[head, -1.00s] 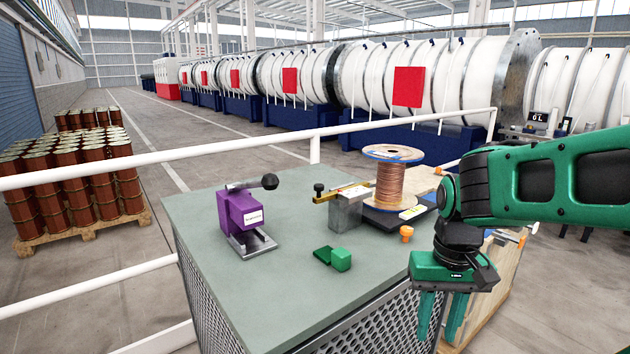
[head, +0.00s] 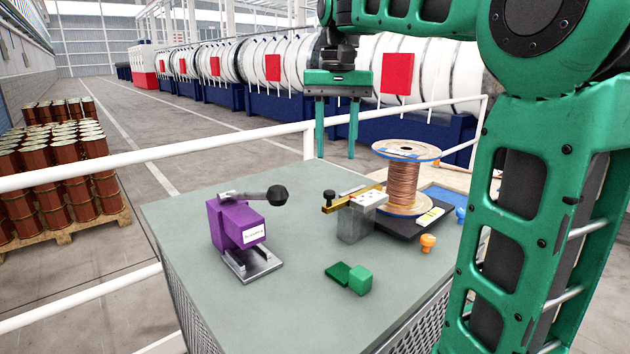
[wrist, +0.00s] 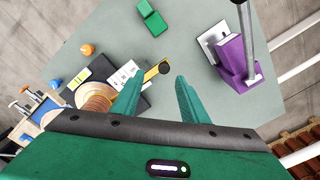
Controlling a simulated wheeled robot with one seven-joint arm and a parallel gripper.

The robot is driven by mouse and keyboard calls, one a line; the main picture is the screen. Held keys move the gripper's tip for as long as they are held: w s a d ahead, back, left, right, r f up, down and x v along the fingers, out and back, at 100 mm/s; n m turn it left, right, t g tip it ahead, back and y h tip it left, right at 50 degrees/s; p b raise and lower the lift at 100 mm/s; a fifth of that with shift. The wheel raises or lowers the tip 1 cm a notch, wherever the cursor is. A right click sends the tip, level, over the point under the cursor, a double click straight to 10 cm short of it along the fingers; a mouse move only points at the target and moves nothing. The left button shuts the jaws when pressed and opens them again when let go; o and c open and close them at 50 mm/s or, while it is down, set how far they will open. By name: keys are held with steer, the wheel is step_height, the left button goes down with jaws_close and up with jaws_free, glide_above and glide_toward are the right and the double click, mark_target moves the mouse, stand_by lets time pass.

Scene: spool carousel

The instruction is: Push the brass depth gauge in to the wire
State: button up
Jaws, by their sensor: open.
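The brass depth gauge (head: 352,199) is a yellow bar with a dark knob at its left end. It lies across the top of a grey metal block (head: 355,225) beside a spool of copper wire (head: 401,184). In the head view the bar reaches out to the left of the block. My gripper (head: 336,157) is open and empty, pointing down, and appears above the gauge. In the wrist view the gauge's knob end (wrist: 160,70) shows between my open fingers (wrist: 157,80), and my left finger hides part of the block.
A purple lever press (head: 238,224) stands left on the grey-green table (head: 300,310). A green box with lid (head: 358,280) and an orange knob (head: 427,243) lie in front. A white railing (head: 230,148) runs behind the table. The table's front left is clear.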

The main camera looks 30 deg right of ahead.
mark_target(329, 191)
steer(key=f, duration=0.3)
steer(key=w+f, duration=0.1)
steer(key=f, duration=0.6)
steer(key=shift+w+a, duration=0.2)
steer(key=shift+w, duration=0.05)
steer(key=shift+r, duration=0.1)
steer(key=c, duration=0.7)
